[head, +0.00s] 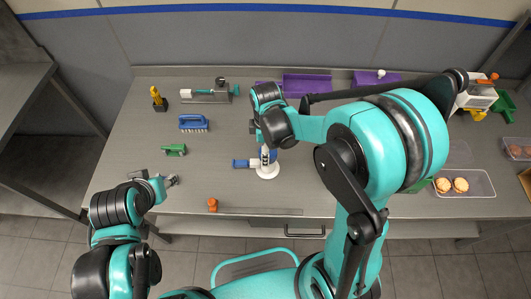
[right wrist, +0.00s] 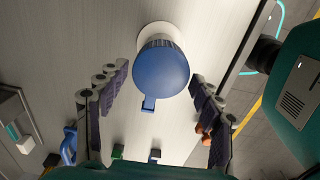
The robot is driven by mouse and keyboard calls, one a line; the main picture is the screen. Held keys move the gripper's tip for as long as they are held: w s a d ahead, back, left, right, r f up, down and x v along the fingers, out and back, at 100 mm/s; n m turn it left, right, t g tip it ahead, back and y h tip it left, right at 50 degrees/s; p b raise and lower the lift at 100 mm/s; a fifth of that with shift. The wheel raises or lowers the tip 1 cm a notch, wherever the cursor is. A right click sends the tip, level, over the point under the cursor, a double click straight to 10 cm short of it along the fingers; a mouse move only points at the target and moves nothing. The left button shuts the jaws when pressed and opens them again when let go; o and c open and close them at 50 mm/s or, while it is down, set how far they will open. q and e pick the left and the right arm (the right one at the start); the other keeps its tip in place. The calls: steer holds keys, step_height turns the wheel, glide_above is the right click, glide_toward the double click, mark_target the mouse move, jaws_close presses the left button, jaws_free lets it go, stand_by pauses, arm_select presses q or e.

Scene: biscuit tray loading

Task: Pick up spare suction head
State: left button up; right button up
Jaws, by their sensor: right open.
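A suction head with a blue rounded body, a small blue tab and a round white base (head: 267,173) stands on the grey table near the middle. In the right wrist view the blue body of the suction head (right wrist: 162,70) fills the space ahead, its white flange beyond it. My right gripper (right wrist: 158,76) is open, with one finger on each side of the blue body and gaps visible. In the head view my right arm partly hides it. My left gripper (head: 172,182) is at the table's front left, away from the suction head; its jaws are too small to judge.
A blue brush (head: 194,124), a green tool (head: 175,150) and a yellow tool (head: 158,99) lie on the left. An orange-ended bar (head: 212,205) lies along the front edge. Purple bins (head: 306,84) stand at the back. A biscuit tray (head: 482,189) is at right.

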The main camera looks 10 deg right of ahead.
step_height(320, 180, down, 8)
steer(key=b, duration=0.2)
steer(key=shift+b, duration=0.3)
jaws_close()
steer(key=shift+r+p, duration=2.5)
steer(key=shift+r, duration=1.05)
